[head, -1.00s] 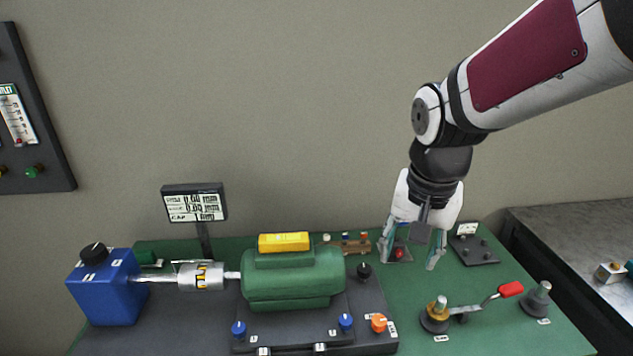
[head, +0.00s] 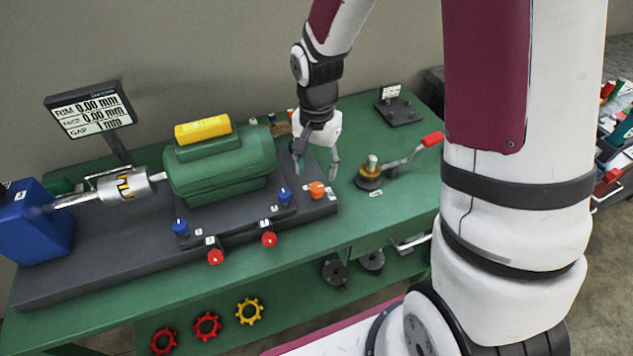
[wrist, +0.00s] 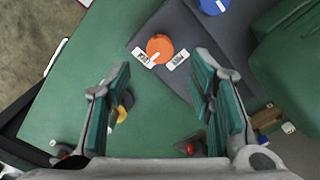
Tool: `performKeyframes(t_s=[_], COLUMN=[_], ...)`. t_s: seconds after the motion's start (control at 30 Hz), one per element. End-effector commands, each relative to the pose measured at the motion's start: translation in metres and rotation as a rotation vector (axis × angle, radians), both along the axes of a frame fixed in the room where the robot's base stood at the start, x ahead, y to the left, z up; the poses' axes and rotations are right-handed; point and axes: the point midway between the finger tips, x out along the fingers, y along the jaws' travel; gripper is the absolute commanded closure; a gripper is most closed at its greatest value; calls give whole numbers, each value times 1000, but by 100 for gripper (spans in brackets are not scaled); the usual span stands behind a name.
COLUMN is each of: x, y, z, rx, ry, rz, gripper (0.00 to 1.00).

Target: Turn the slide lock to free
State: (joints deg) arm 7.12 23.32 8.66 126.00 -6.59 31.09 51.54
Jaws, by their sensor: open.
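The slide lock appears to be the orange knob (head: 316,189) at the right front corner of the dark base plate (head: 215,224). My gripper (head: 317,170) is open and empty, fingers pointing down, just behind and above the knob. In the wrist view my gripper's fingers (wrist: 162,72) stand apart on either side, with the knob beyond the tips and not touched.
A green motor (head: 222,162) and a blue knob (head: 284,195) stand left of the orange knob. A crank with a red handle (head: 432,140) stands on the right. Red screws (head: 269,239) stick out at the plate's front. Green tabletop is clear between knob and crank.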

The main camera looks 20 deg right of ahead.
Motion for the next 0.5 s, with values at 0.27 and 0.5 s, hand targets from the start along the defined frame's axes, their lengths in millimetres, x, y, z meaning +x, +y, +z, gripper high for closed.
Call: performKeyframes(t_s=[0.27, 0.5], x=[-1, 0], y=[0, 0], z=[-48, -64], rx=[0, -1], ry=[4, 1], rz=[1, 1], gripper=[51, 51])
